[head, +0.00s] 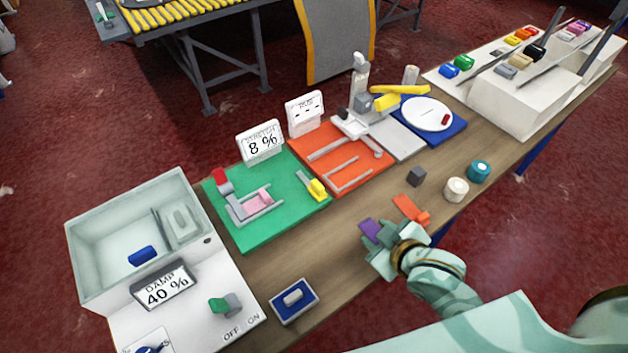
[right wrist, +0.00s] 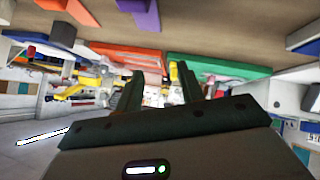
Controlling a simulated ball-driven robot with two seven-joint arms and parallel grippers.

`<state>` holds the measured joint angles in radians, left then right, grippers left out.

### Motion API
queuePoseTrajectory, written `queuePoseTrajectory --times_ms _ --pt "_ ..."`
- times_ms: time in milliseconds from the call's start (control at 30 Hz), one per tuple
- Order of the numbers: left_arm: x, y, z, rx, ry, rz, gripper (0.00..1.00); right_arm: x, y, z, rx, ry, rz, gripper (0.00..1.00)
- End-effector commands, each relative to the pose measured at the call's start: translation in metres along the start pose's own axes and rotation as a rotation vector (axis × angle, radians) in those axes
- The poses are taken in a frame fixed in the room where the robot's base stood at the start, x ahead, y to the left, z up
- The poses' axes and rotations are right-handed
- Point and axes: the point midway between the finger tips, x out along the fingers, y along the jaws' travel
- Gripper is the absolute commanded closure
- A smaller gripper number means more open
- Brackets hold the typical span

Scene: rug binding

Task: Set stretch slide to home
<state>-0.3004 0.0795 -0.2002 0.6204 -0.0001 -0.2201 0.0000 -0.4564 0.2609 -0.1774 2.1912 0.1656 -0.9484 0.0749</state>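The stretch slide has a yellow knob (head: 317,189) at the near right end of a short grey track on the green board (head: 268,226). A white sign (head: 261,142) behind this board reads "8 %"; its upper word looks like STRETCH. A pink piece (head: 257,200) lies in a grey frame on the board, with a red-topped clamp (head: 221,179) beside it. My right gripper (head: 377,246) is over the near table edge, apart from the knob. In the right wrist view its two fingers (right wrist: 158,85) stand apart with nothing between them. My left gripper is out of view.
Purple (head: 370,229) and orange (head: 408,209) pieces lie beside my right gripper. A dark cube (head: 416,177), white spool (head: 456,189) and teal spool (head: 479,171) stand farther right. An orange board (head: 365,178) adjoins the green one. A damp box (head: 88,281) stands left.

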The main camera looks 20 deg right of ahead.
Motion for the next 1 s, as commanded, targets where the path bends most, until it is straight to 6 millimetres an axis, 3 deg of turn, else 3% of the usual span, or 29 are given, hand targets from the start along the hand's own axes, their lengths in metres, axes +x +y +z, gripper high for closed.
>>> queuePoseTrajectory --times_ms 300,567,1000 --pt "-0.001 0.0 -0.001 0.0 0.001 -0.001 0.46 0.024 0.0 -0.041 0.257 0.295 -0.126 0.62" --pt "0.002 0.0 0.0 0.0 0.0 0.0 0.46 0.037 0.002 -0.054 0.331 0.363 -0.153 0.62" --pt "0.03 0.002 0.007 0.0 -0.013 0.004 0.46 0.135 -0.007 -0.091 0.329 0.36 -0.152 0.62"
